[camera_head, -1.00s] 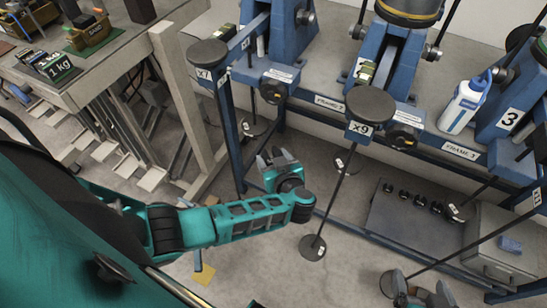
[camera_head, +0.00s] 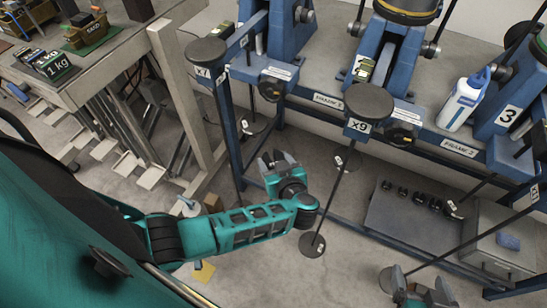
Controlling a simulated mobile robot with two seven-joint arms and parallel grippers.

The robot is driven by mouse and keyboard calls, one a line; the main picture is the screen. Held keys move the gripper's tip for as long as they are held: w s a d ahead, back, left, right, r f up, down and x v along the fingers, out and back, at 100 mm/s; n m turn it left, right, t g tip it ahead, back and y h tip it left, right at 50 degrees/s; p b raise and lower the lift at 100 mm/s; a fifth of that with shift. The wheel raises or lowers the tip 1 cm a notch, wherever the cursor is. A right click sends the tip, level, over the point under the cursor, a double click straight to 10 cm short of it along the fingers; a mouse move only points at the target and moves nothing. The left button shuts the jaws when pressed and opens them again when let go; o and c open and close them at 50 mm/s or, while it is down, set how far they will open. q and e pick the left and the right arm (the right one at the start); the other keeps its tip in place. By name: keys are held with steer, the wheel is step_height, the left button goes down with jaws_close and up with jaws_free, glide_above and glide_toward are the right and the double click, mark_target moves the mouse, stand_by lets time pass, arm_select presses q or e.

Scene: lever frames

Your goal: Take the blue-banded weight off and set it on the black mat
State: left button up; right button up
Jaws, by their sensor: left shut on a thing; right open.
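My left gripper (camera_head: 277,158) is at the centre of the view, below the stand marked X7, with its fingers pointing away from me. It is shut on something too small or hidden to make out. My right gripper (camera_head: 412,278) is open at the bottom edge, beside a slanting rod and its dark foot disc. I cannot make out a blue-banded weight. A dark grey flat board (camera_head: 395,228) low at the right carries several small black weights (camera_head: 419,199); I cannot tell whether it is the black mat.
Blue lever frames stand behind, with a hanging rod and foot disc (camera_head: 312,244) below the X9 stand (camera_head: 369,101), right of my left gripper. A white bottle (camera_head: 461,104) stands on the bench. A grey box (camera_head: 492,250) is at the right. A table (camera_head: 110,65) is at the left.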

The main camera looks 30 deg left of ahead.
arm_select(q)
steer(key=shift+s+d+r, duration=0.1)
steer(key=shift+s+d, duration=1.3)
steer(key=shift+d, duration=0.25)
